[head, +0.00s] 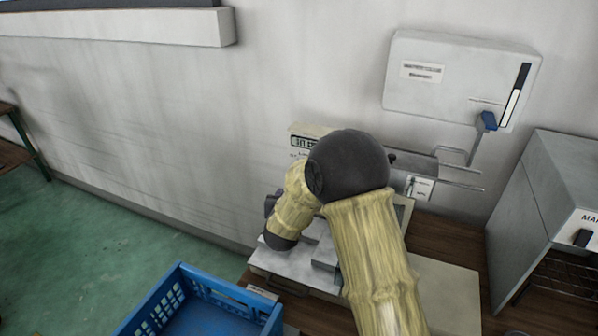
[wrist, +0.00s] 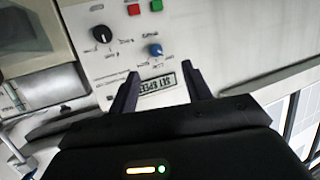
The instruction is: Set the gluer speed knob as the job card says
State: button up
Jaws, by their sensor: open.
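In the wrist view the control panel (wrist: 120,60) appears upside down. It carries a black knob (wrist: 102,34) with a white pointer mark and a blue knob (wrist: 155,50); their small labels are too blurred to tell which is the speed knob. A small display (wrist: 158,84) reads something like "SET SPEED". My gripper (wrist: 160,70) is open and empty, its fingertips apart on either side below the blue knob in the picture. In the head view my arm hides the knobs; the display (head: 303,142) shows partly. I cannot identify the job card for certain.
A red button (wrist: 134,9) and a green button (wrist: 156,5) sit near the knobs. A wall box (head: 455,80) with a blue lever (head: 488,121) hangs above right. A grey cabinet (head: 555,185) stands right; a blue crate (head: 205,285) stands front left.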

jog(key=a+f+h, duration=0.1)
jog(key=a+f+m+t+h, duration=0.1)
jog(key=h, duration=0.1)
jog(key=a+f+m+t+h, duration=0.1)
jog(key=a+h, duration=0.1)
jog(key=shift+s, duration=0.2)
jog(key=p+x, duration=0.4)
jog(key=x, duration=1.3)
jog(key=shift+w+r+t, duration=0.2)
jog(key=shift+r+t, duration=0.1)
jog(key=shift+r, duration=0.1)
jog(key=shift+d, duration=0.15)
jog(key=c, duration=1)
